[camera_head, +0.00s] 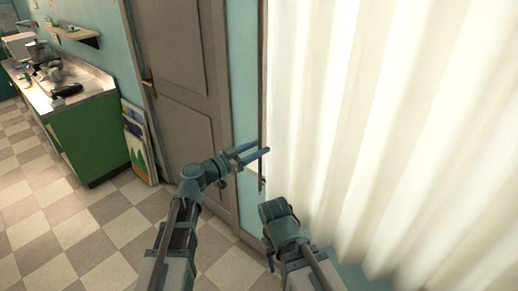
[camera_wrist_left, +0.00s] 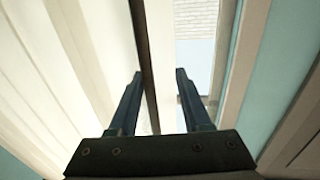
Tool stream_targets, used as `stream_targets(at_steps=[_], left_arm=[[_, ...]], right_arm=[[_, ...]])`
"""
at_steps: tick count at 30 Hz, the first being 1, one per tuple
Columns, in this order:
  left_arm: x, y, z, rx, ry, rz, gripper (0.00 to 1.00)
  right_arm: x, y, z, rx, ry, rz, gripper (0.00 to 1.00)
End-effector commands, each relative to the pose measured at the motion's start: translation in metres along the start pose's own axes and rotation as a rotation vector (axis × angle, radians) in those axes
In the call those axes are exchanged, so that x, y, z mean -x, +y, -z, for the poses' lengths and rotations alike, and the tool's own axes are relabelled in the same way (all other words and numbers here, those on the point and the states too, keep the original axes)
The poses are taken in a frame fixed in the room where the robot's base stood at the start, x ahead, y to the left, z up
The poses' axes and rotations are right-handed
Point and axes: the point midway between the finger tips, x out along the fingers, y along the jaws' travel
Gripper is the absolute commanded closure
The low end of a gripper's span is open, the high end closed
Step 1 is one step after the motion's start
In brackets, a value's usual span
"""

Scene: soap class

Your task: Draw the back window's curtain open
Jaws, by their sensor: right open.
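The cream curtain (camera_head: 390,110) hangs in folds across the right of the head view and fills the left of the left wrist view (camera_wrist_left: 60,70). A thin dark rod (camera_head: 263,70) hangs along its left edge. My left gripper (camera_head: 263,150) is at this edge, its fingers apart. In the left wrist view the rod (camera_wrist_left: 142,45) and a pale strip show between the fingertips (camera_wrist_left: 159,74); I cannot tell whether the rod is within the jaws or beyond. My right gripper (camera_head: 275,210) is low, in front of the curtain's lower left; its fingers are mostly hidden.
A narrow gap of window (camera_wrist_left: 196,45) shows brick outside, right of the curtain edge. A grey-brown door (camera_head: 185,70) stands left of the curtain. A green counter (camera_head: 85,130) with items is at far left, with framed boards (camera_head: 138,145) beside it. The checkered floor (camera_head: 70,220) is clear.

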Motion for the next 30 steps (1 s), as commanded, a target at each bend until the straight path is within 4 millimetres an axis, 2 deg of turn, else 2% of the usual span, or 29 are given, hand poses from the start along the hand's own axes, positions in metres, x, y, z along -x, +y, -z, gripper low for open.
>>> stream_targets(at_steps=[8,10,11,18,21,25,30], left_arm=[[0.000,0.000,0.000,0.000,0.000,0.000,0.53],[0.005,0.000,0.002,0.000,0.000,0.001,0.53],[0.012,0.000,0.005,0.000,0.000,0.002,0.53],[0.104,0.007,0.030,0.000,0.000,0.007,0.53],[0.127,0.011,0.035,0.000,0.000,0.005,0.53],[0.137,0.012,0.036,0.000,0.000,0.001,0.53],[0.131,0.011,0.035,0.000,0.000,-0.003,0.53]], right_arm=[[0.000,0.000,0.000,0.000,0.000,0.000,0.50],[0.002,0.000,0.000,0.000,0.000,0.000,0.50],[0.004,0.000,0.000,0.000,0.000,0.000,0.50],[0.030,0.003,-0.002,0.001,0.000,0.000,0.50],[0.035,0.003,-0.002,0.001,0.000,0.000,0.50],[0.035,0.003,-0.002,0.001,0.000,0.000,0.50],[0.034,0.003,-0.002,0.001,0.000,0.000,0.50]])
